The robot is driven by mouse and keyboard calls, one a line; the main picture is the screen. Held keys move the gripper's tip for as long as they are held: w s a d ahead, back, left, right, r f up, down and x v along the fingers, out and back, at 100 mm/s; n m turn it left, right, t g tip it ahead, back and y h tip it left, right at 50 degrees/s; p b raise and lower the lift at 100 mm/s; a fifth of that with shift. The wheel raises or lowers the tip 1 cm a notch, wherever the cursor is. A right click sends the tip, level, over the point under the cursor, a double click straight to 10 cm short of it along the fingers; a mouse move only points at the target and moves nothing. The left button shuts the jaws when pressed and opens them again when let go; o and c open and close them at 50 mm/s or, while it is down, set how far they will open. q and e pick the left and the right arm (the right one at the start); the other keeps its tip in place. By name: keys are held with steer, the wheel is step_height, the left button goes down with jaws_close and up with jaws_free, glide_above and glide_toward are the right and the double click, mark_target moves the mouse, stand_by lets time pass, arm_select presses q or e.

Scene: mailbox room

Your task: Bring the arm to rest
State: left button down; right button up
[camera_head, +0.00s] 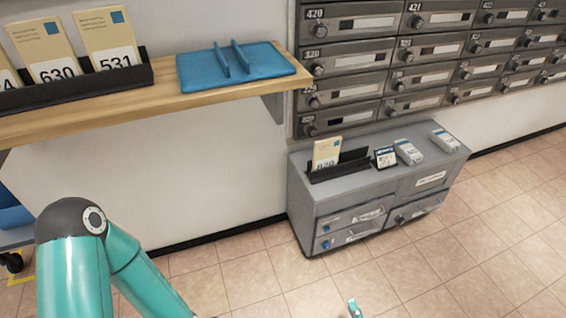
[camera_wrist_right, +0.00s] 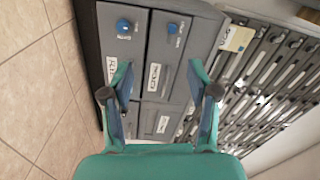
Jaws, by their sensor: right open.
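A small teal and blue tip of my right gripper (camera_head: 354,308) shows at the bottom edge of the head view, over the tiled floor. In the right wrist view, my right gripper (camera_wrist_right: 158,72) has its two fingers spread wide with nothing between them. It faces the grey drawer cabinet (camera_wrist_right: 140,45), apart from it as far as I can tell. My teal left arm (camera_head: 75,255) with its dark joint is at the lower left of the head view; its gripper is out of the frame.
The grey cabinet (camera_head: 300,200) stands under the mailbox wall (camera_head: 350,55), with a black card holder (camera_head: 340,165) and small devices on top. A wooden shelf (camera_head: 150,112) holds a blue tray (camera_head: 270,68) and numbered cards in a black rack (camera_head: 75,90). The floor (camera_head: 480,240) is clear.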

steer(key=s+a+r+n+g+y, duration=0.3)
steer(key=a+g+y, duration=0.4)
steer(key=a, duration=0.3)
steer(key=s+a+r+n+g+h, duration=0.1)
steer(key=s+a+r+n+g, duration=0.15)
steer(key=s+g, duration=0.35)
steer(key=s+a+r+n+g, duration=0.1)
steer(key=s+a+n+g, duration=0.15)
steer(key=s+g, duration=0.4)
steer(key=s+d+r+n+h, duration=0.1)
steer(key=s+d+r+h, duration=0.1)
steer(key=d+r+h, duration=0.45)
steer(key=w+a+r+t+h, duration=0.2)
steer(key=w+t, duration=0.1)
step_height(320, 180, down, 10)
steer(key=b, duration=1.1)
step_height(320, 180, up, 34)
steer(key=p, duration=3.4)
steer(key=shift+n+p, duration=0.3)
steer(key=shift+p, duration=0.05)
steer(key=shift+w, duration=0.1)
